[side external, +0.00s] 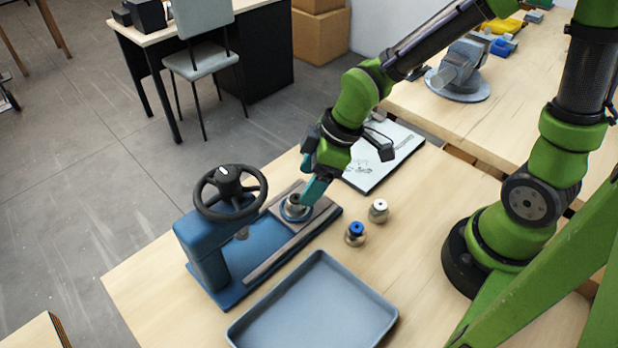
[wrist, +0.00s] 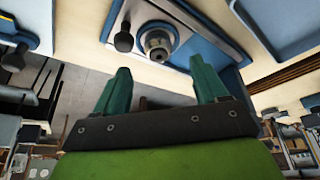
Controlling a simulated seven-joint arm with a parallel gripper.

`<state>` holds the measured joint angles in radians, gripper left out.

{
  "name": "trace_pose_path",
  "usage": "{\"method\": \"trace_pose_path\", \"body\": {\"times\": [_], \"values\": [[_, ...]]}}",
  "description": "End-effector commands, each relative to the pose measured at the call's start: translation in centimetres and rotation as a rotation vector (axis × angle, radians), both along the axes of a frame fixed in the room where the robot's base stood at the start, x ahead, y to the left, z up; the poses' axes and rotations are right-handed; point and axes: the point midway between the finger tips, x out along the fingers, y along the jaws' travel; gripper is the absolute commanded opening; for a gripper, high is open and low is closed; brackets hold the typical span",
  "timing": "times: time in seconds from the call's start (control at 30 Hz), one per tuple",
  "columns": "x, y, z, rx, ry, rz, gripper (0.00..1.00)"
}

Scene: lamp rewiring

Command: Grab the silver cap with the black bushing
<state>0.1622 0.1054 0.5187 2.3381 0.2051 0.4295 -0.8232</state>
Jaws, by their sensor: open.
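The silver cap with the black bushing (side external: 295,204) stands on a round blue seat on the bed of the blue press (side external: 211,255). It also shows in the wrist view (wrist: 157,43), with its dark centre facing the camera. My gripper (side external: 310,183) is over the press bed, close beside the cap. Its teal fingers (wrist: 163,80) are spread apart with nothing between them. In the wrist view the cap is ahead of the fingertips, between their lines. I cannot tell the exact gap between fingers and cap.
A cap with a blue bushing (side external: 355,235) and one with a white bushing (side external: 378,211) stand on the table right of the press. An empty blue-grey tray (side external: 318,304) lies in front. The press's black handwheel (side external: 230,193) rises left of my gripper. A flat white panel (side external: 388,160) lies behind.

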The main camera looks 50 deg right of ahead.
Motion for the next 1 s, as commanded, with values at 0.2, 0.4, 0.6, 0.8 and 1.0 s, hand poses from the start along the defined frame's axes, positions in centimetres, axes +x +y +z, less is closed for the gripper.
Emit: {"method": "trace_pose_path", "body": {"times": [0.2,0.4,0.6,0.8,1.0], "values": [[0.6,0.6,-1.7,0.001,0.003,0.003,0.72],[1.5,1.4,-4.0,0.001,0.004,0.002,0.72],[1.8,1.5,-4.9,0.000,0.000,0.000,0.72],[1.8,1.5,-4.8,0.000,0.000,0.000,0.66],[1.8,1.5,-4.8,0.000,0.000,0.000,0.36]]}}
